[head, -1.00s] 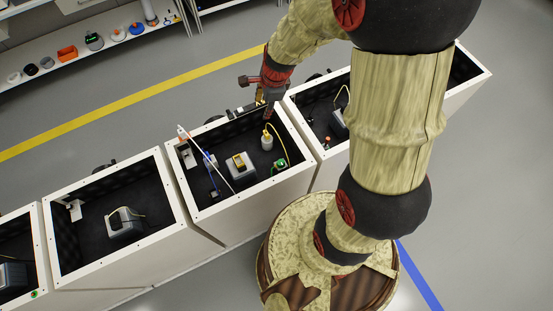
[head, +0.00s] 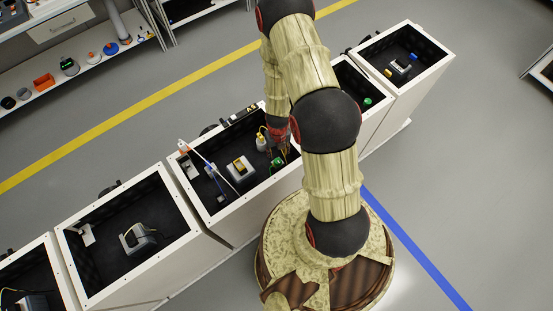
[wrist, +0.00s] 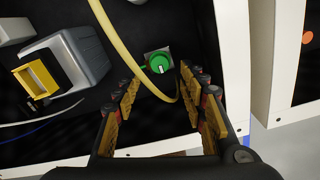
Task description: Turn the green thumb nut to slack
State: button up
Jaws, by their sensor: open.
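The green thumb nut (wrist: 160,63) sits on a small grey plate on the dark inside of an open cabinet; a white mark shows on its face. It also shows small in the head view (head: 278,162). My gripper (wrist: 161,88) is open and empty, its two yellow-padded fingers spread either side below the nut in the wrist view. The nut lies just beyond the fingertips, apart from them as far as I can see. In the head view my gripper (head: 283,148) hangs over the right part of this cabinet, partly hidden by my arm.
A yellow hose (wrist: 122,50) loops close by the nut and past my fingers. A grey box with a yellow frame (wrist: 62,62) stands left of it. The white cabinet wall (wrist: 235,60) rises close on the right. Other open cabinets (head: 130,235) stand in the row.

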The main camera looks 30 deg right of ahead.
aim_at(277, 160)
notch_tip(277, 160, down, 7)
jog(key=b, duration=0.2)
jog(key=shift+b, duration=0.4)
jog(key=shift+c, duration=0.6)
grip_shut()
